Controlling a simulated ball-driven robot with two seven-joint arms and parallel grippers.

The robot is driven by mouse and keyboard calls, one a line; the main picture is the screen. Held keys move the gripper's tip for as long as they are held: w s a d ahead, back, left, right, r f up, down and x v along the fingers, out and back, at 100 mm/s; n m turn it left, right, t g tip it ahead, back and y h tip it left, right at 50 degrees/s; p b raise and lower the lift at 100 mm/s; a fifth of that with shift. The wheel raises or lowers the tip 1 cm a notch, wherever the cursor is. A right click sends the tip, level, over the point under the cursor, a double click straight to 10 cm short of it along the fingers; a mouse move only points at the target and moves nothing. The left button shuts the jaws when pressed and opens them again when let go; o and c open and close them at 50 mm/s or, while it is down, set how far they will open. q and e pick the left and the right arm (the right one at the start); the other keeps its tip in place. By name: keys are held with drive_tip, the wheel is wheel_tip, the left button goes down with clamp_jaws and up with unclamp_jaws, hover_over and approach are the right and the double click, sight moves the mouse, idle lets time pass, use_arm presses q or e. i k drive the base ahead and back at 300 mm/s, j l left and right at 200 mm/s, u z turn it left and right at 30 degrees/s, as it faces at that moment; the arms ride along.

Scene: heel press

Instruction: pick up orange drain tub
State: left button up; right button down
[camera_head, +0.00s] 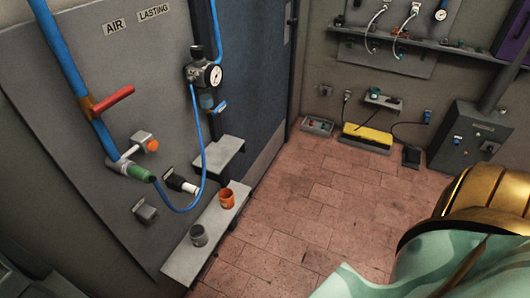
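An orange tub (227,198) stands upright on the grey lower shelf (190,262), towards its far end. A dark grey tub (198,236) stands on the same shelf, nearer to me and apart from the orange one. The orange tub's rim and near side show, with nothing touching it. Neither of my grippers is in view.
A blue hose (203,140) hangs in a loop above the shelf, below a pressure gauge (213,75). A smaller grey ledge (218,157) sits behind. A large gold and pale green object (490,215) fills the lower right. The brick floor (300,215) between is clear.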

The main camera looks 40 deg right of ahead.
sight(226, 195)
drive_tip(key=l+z, duration=0.3)
drive_tip(key=i+l+z, duration=0.1)
drive_tip(key=z, duration=0.25)
drive_tip(key=i+l+u, duration=0.1)
drive_tip(key=i+l, duration=0.15)
drive_tip(key=i+l+u, duration=0.1)
drive_tip(key=i+l, duration=0.15)
drive_tip(key=l, duration=0.2)
drive_tip(key=i+l+u, duration=0.1)
drive_tip(key=i+l, duration=0.15)
drive_tip(key=l, duration=0.15)
drive_tip(key=i+l+u, duration=0.1)
drive_tip(key=i+l, duration=0.15)
drive_tip(key=l, duration=0.15)
